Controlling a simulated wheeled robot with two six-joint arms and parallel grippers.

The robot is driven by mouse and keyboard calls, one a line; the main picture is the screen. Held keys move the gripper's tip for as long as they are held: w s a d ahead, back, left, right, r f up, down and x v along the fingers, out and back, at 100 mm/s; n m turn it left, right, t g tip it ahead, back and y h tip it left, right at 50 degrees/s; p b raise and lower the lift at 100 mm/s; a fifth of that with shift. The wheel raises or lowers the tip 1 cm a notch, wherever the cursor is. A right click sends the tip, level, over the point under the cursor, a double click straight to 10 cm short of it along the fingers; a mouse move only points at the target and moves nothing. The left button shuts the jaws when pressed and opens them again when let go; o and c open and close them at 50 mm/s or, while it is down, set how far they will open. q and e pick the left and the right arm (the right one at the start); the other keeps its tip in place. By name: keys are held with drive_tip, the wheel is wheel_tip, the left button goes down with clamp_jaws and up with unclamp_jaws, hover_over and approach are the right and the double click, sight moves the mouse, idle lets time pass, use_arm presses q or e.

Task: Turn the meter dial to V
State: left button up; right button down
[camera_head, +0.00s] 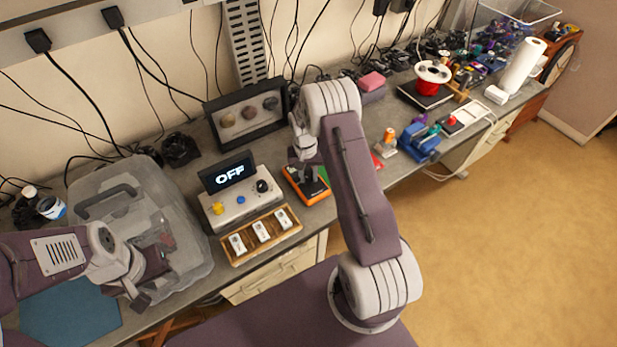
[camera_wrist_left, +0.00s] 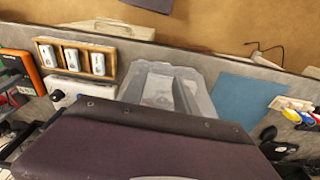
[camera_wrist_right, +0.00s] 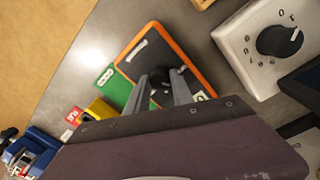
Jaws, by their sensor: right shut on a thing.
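The white box (camera_head: 240,207) has a screen (camera_head: 228,173) that reads OFF. Its black dial (camera_head: 262,186) has markings around it and shows larger in the right wrist view (camera_wrist_right: 280,41). I cannot tell surely which one is the meter. My right gripper (camera_head: 306,165) is above the orange-rimmed device, its fingers shut on that knob. My left gripper (camera_head: 145,285) is open and empty, over the clear bin's near end.
A wooden tray (camera_head: 230,252) with small white blocks sits before the white box. A clear bin (camera_head: 190,225) is at left, near a blue mat (camera_head: 70,318). A dark display case (camera_head: 248,115) stands behind. A blue vise (camera_head: 420,145) is to the right.

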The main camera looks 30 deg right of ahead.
sight(307, 179)
drive_tip(key=shift+s+f+m, duration=0.1)
drive_tip(key=shift+s+m, duration=0.1)
drive_tip(key=shift+m, duration=0.2)
drive_tip(key=c, duration=1.1)
unclamp_jaws()
drive_tip(key=shift+a, duration=0.1)
drive_tip(key=shift+w+r+b, duration=0.15)
drive_tip(key=shift+r+b, duration=0.15)
drive_tip(key=shift+r, duration=0.15)
wheel_tip(307, 179, up, 8)
drive_tip(key=b, duration=0.2)
drive_tip(key=shift+a+r, duration=0.2)
drive_tip(key=shift+a, duration=0.05)
